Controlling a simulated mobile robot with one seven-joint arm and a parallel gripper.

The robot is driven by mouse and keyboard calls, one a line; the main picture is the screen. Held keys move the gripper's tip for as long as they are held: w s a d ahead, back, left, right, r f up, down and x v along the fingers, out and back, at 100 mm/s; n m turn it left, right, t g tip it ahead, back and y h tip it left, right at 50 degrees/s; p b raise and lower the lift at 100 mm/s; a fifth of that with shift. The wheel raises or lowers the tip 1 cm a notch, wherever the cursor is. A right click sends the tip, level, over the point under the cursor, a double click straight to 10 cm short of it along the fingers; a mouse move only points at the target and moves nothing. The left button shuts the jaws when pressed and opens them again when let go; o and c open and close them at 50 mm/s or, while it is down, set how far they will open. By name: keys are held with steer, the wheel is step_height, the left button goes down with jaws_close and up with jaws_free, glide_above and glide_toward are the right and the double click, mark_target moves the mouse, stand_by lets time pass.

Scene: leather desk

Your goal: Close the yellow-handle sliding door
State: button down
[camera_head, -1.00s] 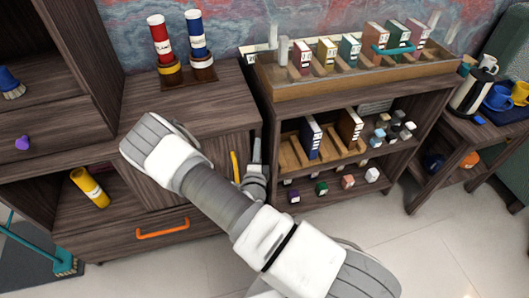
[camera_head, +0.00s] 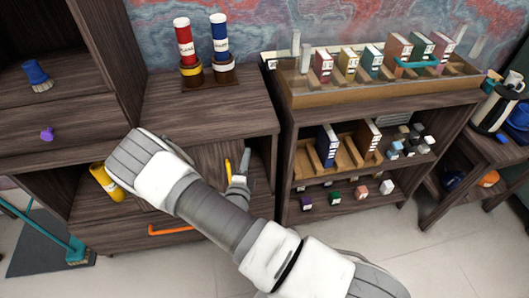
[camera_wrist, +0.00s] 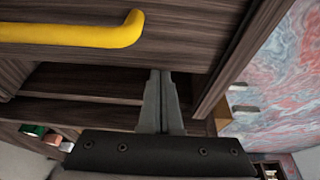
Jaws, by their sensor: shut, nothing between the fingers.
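The sliding door (camera_head: 212,156) is a dark wood panel on the front of the low cabinet. Its yellow handle (camera_head: 228,170) is an upright bar near the door's right side; it lies across the upper left of the wrist view (camera_wrist: 75,35). My gripper (camera_head: 244,165) is shut and empty, just right of the handle. In the wrist view its closed fingertips (camera_wrist: 160,75) meet the edge of the door panel beside the handle; I cannot tell if they press on it. A dark gap shows right of the door. My arm hides the door's left part.
An orange drawer handle (camera_head: 170,230) is below. Red and blue bottles (camera_head: 220,40) stand on top. A shelf of books and blocks (camera_head: 335,198) stands right.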

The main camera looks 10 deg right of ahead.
steer(key=a+b, duration=0.5)
steer(key=a, duration=2.5)
steer(key=shift+a, duration=0.4)
steer(key=shift+r, duration=0.1)
